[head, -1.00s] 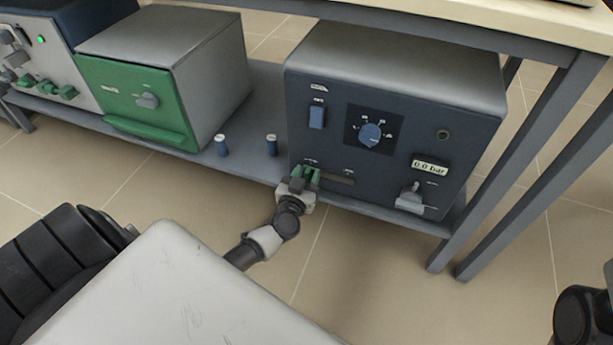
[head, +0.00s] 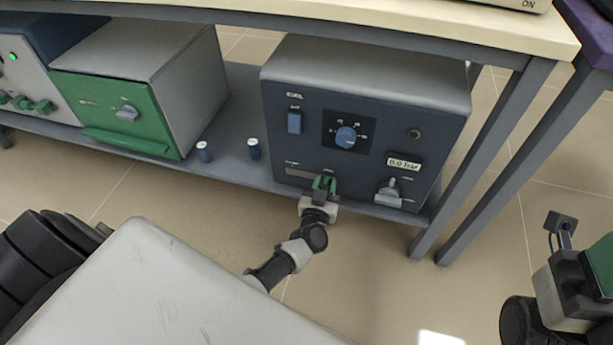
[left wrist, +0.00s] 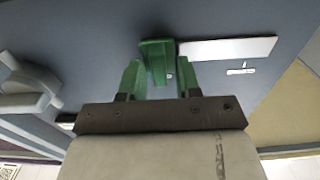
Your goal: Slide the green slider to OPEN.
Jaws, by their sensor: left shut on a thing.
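The green slider (left wrist: 157,62) sits in a pale slot low on the front of the dark blue box. In the head view the bare slot (head: 296,174) shows to the left of the slider. My left gripper (head: 325,183) is at the panel, shut on the slider. In the left wrist view its green fingers (left wrist: 160,82) stand on either side of the slider. The small labels by the slot are too small to read.
The dark blue box (head: 375,105) carries a blue dial (head: 346,137), a blue switch (head: 294,123), a "0.0 bar" display (head: 404,163) and a grey handle (head: 389,190) right of the slider. Two blue cylinders (head: 253,149) stand on the shelf. Table legs (head: 480,150) rise at right.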

